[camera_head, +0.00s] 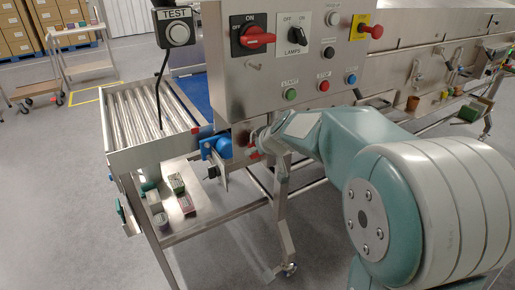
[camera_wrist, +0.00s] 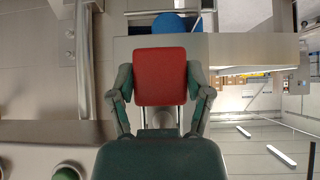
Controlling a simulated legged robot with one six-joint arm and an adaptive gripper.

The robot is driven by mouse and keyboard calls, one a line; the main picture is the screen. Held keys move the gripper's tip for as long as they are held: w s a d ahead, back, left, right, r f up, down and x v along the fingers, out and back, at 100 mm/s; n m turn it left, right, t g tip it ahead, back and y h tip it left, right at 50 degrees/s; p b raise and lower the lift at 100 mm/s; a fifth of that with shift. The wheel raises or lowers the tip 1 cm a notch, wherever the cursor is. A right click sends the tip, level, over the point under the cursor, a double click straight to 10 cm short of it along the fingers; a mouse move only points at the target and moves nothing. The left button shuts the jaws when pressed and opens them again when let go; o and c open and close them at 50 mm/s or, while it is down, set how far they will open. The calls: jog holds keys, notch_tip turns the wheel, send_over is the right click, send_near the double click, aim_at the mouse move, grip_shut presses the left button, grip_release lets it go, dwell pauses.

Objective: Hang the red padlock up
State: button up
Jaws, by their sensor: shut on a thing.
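The red padlock (camera_wrist: 160,76) shows in the wrist view as a red block with rounded corners. My gripper (camera_wrist: 160,92) is shut on it, with one finger at each side. Its shackle cannot be made out. In the head view my gripper (camera_head: 256,141) is below the lower left part of the steel control panel (camera_head: 300,72), and only a small red part shows there. The padlock is held in the air, apart from the panel as far as I can tell. A small peg (camera_head: 254,66) sticks out of the panel below the red ON/OFF switch (camera_head: 257,38).
Blue rounded parts (camera_head: 216,147) sit just left of my gripper. A roller conveyor (camera_head: 150,108) stands at left, with small boxes (camera_head: 178,188) on a shelf below. A TEST button box (camera_head: 177,31) hangs on a cable. Knobs and buttons stick out of the panel.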

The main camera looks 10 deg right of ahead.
jog(key=shift+f, duration=0.1)
jog(key=o, duration=1.3)
jog(key=shift+o, duration=0.2)
jog(key=v, duration=1.2)
jog(key=shift+f, duration=0.1)
